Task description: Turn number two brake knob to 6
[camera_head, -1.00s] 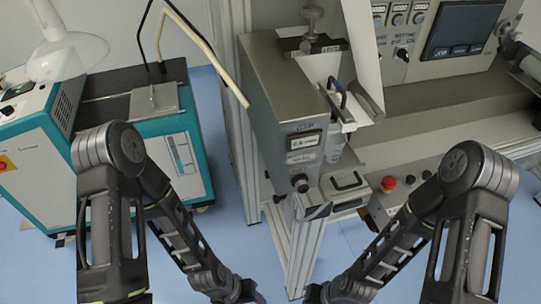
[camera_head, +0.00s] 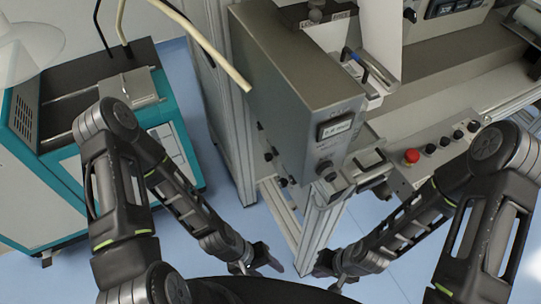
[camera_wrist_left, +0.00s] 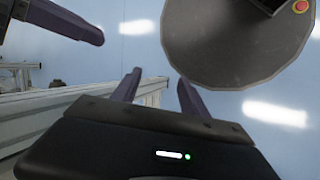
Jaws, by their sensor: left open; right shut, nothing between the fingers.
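In the head view a black knob (camera_head: 325,170) is on the front of the grey box, below its small display (camera_head: 338,127). Several small black knobs, one of them here (camera_head: 445,141), sit in a row on the lower control panel. Their labels are too small to read, so I cannot tell which is number two. My left gripper (camera_head: 258,262) is low, below and left of the box, touching no knob. In the left wrist view its fingers (camera_wrist_left: 158,92) are apart with nothing between them. My right gripper (camera_head: 328,268) is low, below the box, shut and empty.
A red button (camera_head: 411,156) is left of the row of knobs. The grey box (camera_head: 290,75) juts out from the machine frame (camera_head: 325,225). A teal and white cabinet (camera_head: 60,175) stands at left. A cream bar (camera_head: 205,45) hangs near the box. Blue floor (camera_head: 222,190) shows between them.

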